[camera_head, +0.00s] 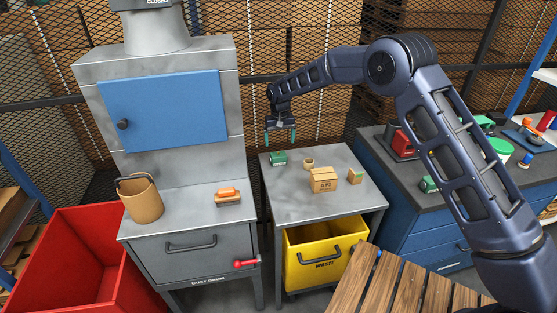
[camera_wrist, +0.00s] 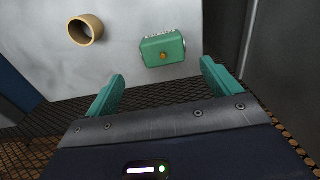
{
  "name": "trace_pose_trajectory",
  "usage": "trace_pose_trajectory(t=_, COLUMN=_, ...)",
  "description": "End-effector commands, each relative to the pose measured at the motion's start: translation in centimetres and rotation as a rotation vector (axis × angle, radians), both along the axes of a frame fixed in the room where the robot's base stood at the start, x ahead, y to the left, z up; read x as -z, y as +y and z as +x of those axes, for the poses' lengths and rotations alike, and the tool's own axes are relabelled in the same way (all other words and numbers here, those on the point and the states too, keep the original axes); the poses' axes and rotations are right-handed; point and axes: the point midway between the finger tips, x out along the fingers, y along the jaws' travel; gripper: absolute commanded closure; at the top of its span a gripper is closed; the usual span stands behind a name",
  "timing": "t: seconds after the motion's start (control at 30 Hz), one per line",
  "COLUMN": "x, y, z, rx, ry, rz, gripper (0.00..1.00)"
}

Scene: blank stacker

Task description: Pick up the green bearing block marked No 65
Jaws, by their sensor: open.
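A green block (camera_head: 278,158) sits near the back left corner of the small grey table (camera_head: 300,207). In the wrist view the green block (camera_wrist: 163,49) shows an orange-yellow knob on its face and a pale strip with dark marks too small to read. My gripper (camera_head: 281,141) is open and empty, above the table's back left, over the green block. In the wrist view its two teal fingers (camera_wrist: 161,85) stand apart, with the block beyond them and roughly between them, not touched. Another green block (camera_head: 428,184) sits on the blue cabinet to the right; its marking cannot be read.
A tan ring (camera_head: 308,163), a cardboard box (camera_head: 323,180) and a small tan block (camera_head: 355,176) share the table. A yellow waste bin (camera_head: 325,255) is below. A grey cabinet with a blue door (camera_head: 165,110) stands left. Wire mesh is close behind the table.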

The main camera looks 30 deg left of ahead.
Motion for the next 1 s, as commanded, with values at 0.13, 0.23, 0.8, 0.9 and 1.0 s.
trace_pose_trajectory(t=0.13, x=2.4, y=0.0, z=0.0, rx=0.000, ry=0.001, rz=-0.003, gripper=0.11)
trace_pose_trajectory(t=0.23, x=3.2, y=0.0, z=0.0, rx=0.000, ry=0.000, rz=-0.001, gripper=0.11)
trace_pose_trajectory(t=0.8, x=8.5, y=0.4, z=-0.3, rx=0.000, ry=0.000, rz=0.000, gripper=0.11)
trace_pose_trajectory(t=0.9, x=8.6, y=0.4, z=-0.3, rx=0.000, ry=-0.001, rz=0.001, gripper=0.11)
trace_pose_trajectory(t=1.0, x=8.5, y=0.3, z=-0.3, rx=0.000, ry=0.000, rz=0.000, gripper=0.11)
